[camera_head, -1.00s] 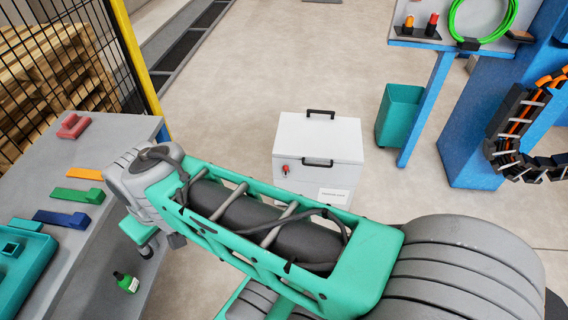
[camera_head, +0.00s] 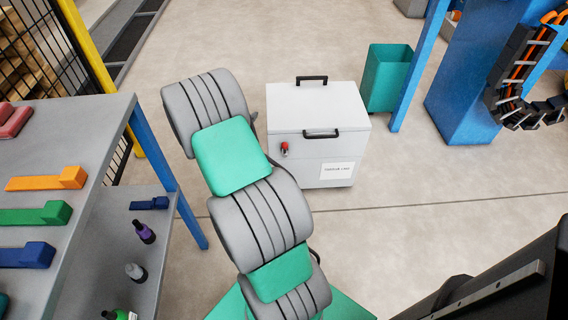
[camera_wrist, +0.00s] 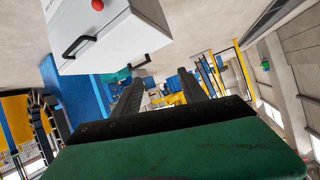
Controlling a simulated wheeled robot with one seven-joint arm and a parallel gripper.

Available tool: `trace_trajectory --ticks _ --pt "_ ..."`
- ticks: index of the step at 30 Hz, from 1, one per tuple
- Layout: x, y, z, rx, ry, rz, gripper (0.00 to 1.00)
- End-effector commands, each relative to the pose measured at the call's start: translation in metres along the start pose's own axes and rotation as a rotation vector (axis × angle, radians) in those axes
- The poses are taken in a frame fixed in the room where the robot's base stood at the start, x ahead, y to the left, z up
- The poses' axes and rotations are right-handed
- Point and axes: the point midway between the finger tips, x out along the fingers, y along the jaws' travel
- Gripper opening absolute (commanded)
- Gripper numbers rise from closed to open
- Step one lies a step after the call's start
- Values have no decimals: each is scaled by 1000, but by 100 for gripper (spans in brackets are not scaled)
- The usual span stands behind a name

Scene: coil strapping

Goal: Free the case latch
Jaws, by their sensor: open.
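The white case (camera_head: 315,108) stands closed on the floor in the middle of the head view. It has a black handle on its lid (camera_head: 312,79), a black handle at its front top edge (camera_head: 322,134) and a red knob (camera_head: 284,149) on its front. I cannot tell which part is the latch. In the wrist view the case (camera_wrist: 120,38) is at upper left, with the red knob (camera_wrist: 97,5) at the top edge. My gripper (camera_wrist: 162,76) is open and empty there, its fingers apart from the case. In the head view I cannot make out my gripper's fingers.
A grey bench (camera_head: 85,125) with coloured pieces stands at left, small bottles on its lower shelf (camera_head: 150,250). A teal bin (camera_head: 388,78) and a blue post (camera_head: 470,90) stand behind and right of the case. The floor right of the case is clear.

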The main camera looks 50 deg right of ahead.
Motion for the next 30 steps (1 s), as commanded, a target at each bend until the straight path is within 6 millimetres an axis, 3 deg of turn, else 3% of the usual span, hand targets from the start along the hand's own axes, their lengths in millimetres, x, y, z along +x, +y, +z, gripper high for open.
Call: trace_trajectory --ticks 1,4,7,11,14,25,30 --pt "56 36 51 22 87 29 50" --pt "116 86 101 52 267 7 50" --pt "145 123 152 44 376 -59 50" --pt "155 146 197 26 428 -141 50" --pt "157 150 205 21 439 -169 50" --pt "210 141 179 22 440 -171 50" --pt "222 137 172 19 438 -173 50"
